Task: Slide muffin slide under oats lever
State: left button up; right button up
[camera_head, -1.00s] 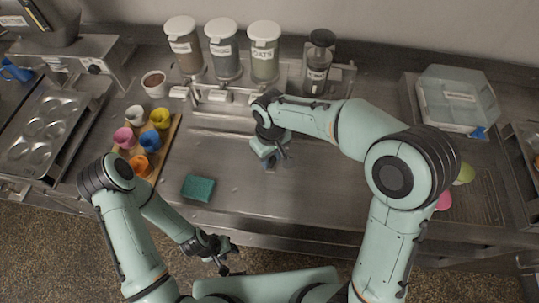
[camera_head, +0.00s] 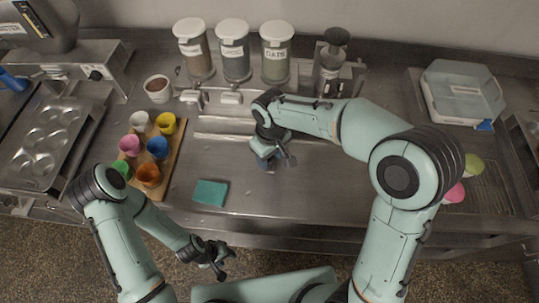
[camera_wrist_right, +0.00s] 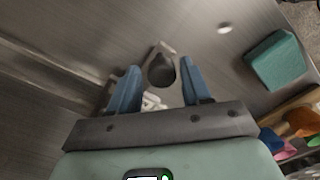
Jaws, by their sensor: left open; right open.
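The oats dispenser (camera_head: 277,58), a clear jar with a white lid, stands at the back of the counter. Its lever cannot be made out behind my right arm. My right gripper (camera_head: 268,164) is low over the steel counter in front of the dispensers, pointing down. In the right wrist view its two blue fingers (camera_wrist_right: 163,88) are apart, on either side of a dark rounded knob (camera_wrist_right: 161,72) on a small metal piece, likely the muffin slide. Whether they touch it cannot be told. My left gripper (camera_head: 222,262) is open and empty in front of the counter's front edge.
Two white levers (camera_head: 231,98) show below the other dispensers. A board with several coloured cups (camera_head: 148,174), a brown-filled bowl (camera_head: 157,88) and a green sponge (camera_head: 210,192) are at left. A clear lidded box (camera_head: 460,92) is at right. The middle counter is mostly bare.

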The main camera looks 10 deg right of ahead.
jog(key=shift+o, duration=0.2)
jog(key=shift+a, duration=0.1)
jog(key=shift+r, duration=0.1)
pick_arm(q)
jog(key=shift+w+r+p, duration=0.65)
jog(key=shift+w+r, duration=0.25)
jog(key=shift+w, duration=0.25)
pick_arm(e)
notch_tip(320, 180, up, 13)
jog(key=shift+r, duration=0.15)
pick_arm(q)
jog(key=shift+s, duration=0.1)
